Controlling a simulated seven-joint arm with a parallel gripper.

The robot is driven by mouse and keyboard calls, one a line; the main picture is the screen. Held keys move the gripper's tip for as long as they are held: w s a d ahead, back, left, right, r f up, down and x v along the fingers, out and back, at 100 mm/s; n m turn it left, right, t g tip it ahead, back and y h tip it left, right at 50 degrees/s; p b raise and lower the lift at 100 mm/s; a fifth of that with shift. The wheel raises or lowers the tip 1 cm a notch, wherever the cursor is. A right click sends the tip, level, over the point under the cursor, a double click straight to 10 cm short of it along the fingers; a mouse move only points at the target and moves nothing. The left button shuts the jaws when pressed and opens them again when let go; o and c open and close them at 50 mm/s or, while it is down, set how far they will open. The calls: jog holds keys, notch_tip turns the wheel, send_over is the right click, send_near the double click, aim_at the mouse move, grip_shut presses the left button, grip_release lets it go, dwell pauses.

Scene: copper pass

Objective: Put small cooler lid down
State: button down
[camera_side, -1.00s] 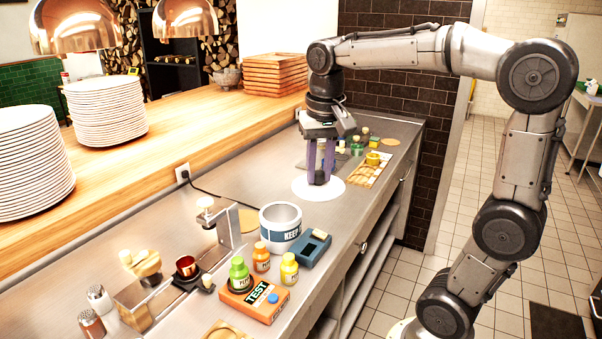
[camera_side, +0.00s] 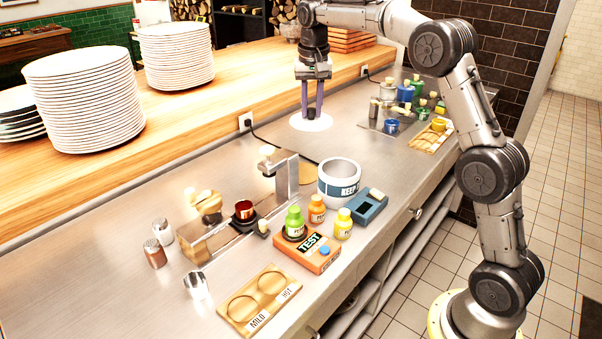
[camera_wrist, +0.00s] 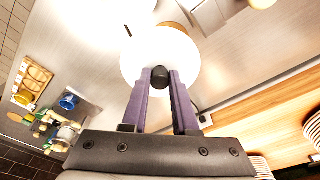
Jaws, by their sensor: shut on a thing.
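The lid (camera_side: 298,123) is a flat white disc with a dark knob, towards the back of the steel counter near the wooden ledge. My gripper (camera_side: 312,114) points down with its purple fingers shut on the knob. In the wrist view the lid (camera_wrist: 160,50) lies level beyond the fingertips, with the knob between them (camera_wrist: 160,78). I cannot tell whether the lid touches the counter or hangs just above it. The small cooler (camera_side: 339,186), a white open tub with a blue lettered band, stands nearer the camera, apart from the lid.
A blue box (camera_side: 369,207), several bottles and an orange TEST box (camera_side: 310,252) stand near the cooler. A metal stand (camera_side: 284,180) is left of it. Jars on a tray (camera_side: 377,126) and a wooden board (camera_side: 421,143) are at right. Bare steel surrounds the lid.

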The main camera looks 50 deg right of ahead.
jog(key=w+f, duration=0.1)
jog(key=f, duration=0.3)
jog(key=w+f, duration=0.1)
jog(key=f, duration=0.3)
jog(key=w+f, duration=0.2)
jog(key=f, duration=0.2)
jog(key=shift+d+f, duration=0.2)
jog(key=shift+d, duration=0.2)
jog(key=shift+f, duration=2.45)
jog(key=shift+f, duration=0.1)
jog(key=c, duration=0.7)
grip_release()
